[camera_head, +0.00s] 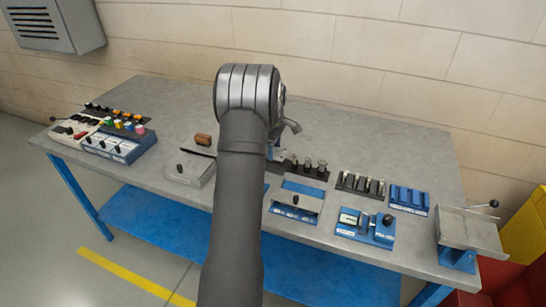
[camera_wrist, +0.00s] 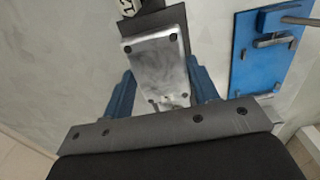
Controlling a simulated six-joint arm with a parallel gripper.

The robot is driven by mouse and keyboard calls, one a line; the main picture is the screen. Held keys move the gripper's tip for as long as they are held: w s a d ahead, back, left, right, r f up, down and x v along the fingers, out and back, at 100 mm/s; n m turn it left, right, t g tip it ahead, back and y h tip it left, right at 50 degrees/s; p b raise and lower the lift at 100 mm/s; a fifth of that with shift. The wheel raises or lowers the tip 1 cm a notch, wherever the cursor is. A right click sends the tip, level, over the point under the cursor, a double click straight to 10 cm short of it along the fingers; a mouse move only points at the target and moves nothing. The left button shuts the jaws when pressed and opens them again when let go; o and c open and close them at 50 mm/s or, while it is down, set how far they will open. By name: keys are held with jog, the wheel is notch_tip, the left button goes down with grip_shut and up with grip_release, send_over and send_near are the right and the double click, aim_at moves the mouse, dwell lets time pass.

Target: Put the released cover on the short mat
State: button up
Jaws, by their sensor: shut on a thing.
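The released cover (camera_wrist: 156,66) is a silver metal plate with dark holes near its corners, seen in the wrist view. My gripper (camera_wrist: 163,88) is shut on it, with one blue finger along each side. A dark grey flat strip (camera_wrist: 172,22), which looks like a mat, shows past the cover's far end and is partly hidden by it. I cannot tell whether it is the short mat, or how high the cover is above it. In the head view my own arm hides most of the gripper and the cover.
A blue panel with a metal handle (camera_wrist: 272,42) stands right of the cover. On the grey bench (camera_head: 330,125) are a brown block (camera_head: 203,140), a grey box with a black knob (camera_head: 190,172), a blue-and-white fixture (camera_head: 293,203) and a vise-like metal fixture (camera_head: 470,232).

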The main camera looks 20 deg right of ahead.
jog(key=shift+w+f, duration=0.1)
jog(key=shift+f, duration=1.95)
jog(key=o, duration=1.2)
jog(key=shift+f, duration=0.1)
jog(key=shift+c, duration=0.2)
notch_tip(320, 180, up, 12)
jog(key=shift+a+r, duration=0.1)
jog(key=shift+r, duration=0.05)
notch_tip(320, 180, down, 13)
jog(key=shift+r, duration=2.35)
